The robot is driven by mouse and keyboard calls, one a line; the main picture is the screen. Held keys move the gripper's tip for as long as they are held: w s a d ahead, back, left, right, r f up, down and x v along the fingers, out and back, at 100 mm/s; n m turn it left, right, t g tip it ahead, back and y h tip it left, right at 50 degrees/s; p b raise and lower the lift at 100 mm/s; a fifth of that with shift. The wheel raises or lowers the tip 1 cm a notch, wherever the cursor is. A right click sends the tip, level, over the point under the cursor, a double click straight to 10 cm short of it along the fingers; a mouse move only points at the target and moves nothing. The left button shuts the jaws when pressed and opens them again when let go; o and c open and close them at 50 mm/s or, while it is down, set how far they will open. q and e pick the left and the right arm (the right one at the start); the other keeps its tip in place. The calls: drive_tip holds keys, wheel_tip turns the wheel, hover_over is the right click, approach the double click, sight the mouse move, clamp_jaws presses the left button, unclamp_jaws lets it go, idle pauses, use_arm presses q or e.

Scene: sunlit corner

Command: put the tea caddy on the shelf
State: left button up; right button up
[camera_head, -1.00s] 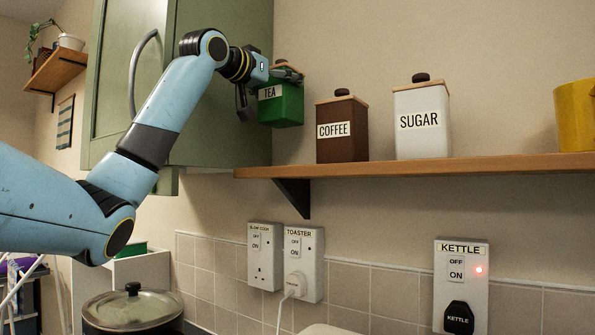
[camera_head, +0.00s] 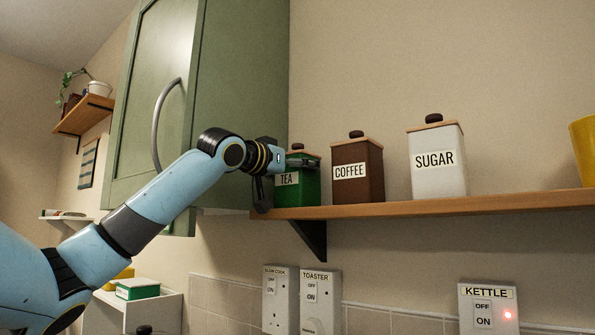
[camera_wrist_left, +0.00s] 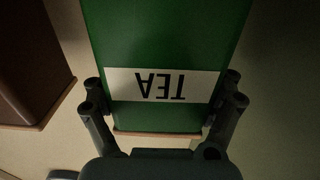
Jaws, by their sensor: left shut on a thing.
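The green tea caddy (camera_head: 297,193) has a white TEA label and a wooden lid with a dark knob. It is upright at the left end of the wooden shelf (camera_head: 430,207), left of the coffee canister. Its base looks level with the shelf top; I cannot tell for sure whether it touches. My left gripper (camera_head: 290,166) is shut on the caddy's upper part. In the left wrist view the caddy (camera_wrist_left: 165,40) appears upside down, with the gripper's fingers (camera_wrist_left: 163,100) on both sides of it near the lid. My right gripper is not in view.
The brown coffee canister (camera_head: 357,170) and white sugar canister (camera_head: 437,160) stand on the shelf to the right. A yellow container (camera_head: 584,150) is at the far right. The green cupboard (camera_head: 235,100) is close on the left. Labelled sockets (camera_head: 490,308) are below.

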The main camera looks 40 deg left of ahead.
use_arm(q)
drive_tip(key=o, duration=1.2)
drive_tip(key=shift+f, duration=0.15)
drive_tip(key=shift+o, duration=1.3)
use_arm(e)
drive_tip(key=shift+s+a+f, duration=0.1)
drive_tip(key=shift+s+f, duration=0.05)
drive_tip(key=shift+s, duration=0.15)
use_arm(q)
drive_tip(key=shift+r, duration=0.2)
drive_tip(key=s+d+b, duration=0.1)
drive_tip(key=s+b, duration=1.1)
drive_tip(key=b, duration=0.1)
drive_tip(key=shift+d, duration=0.15)
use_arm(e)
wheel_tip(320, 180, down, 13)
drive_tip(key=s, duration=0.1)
